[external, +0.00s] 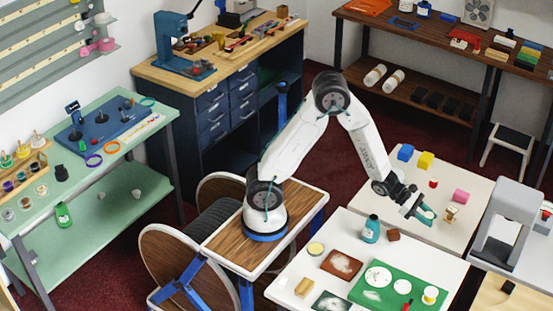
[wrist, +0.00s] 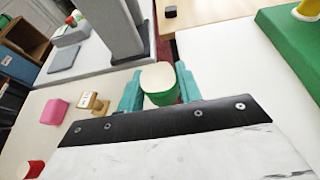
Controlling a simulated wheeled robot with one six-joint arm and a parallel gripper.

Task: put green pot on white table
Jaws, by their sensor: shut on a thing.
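The green pot (wrist: 160,96), with a pale cream top, is between the teal fingers of my gripper (wrist: 159,90) in the wrist view. My gripper is shut on its sides and the pot looks upright. In the external view my gripper (external: 424,213) is above the area where two white-topped tables meet, and the pot cannot be told apart from the fingers. One white table (external: 468,177) is at the back right. The other white table (external: 428,263) is nearer, at the front. Dark red floor shows behind the pot in the wrist view.
A grey machine (external: 505,225) stands at right.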

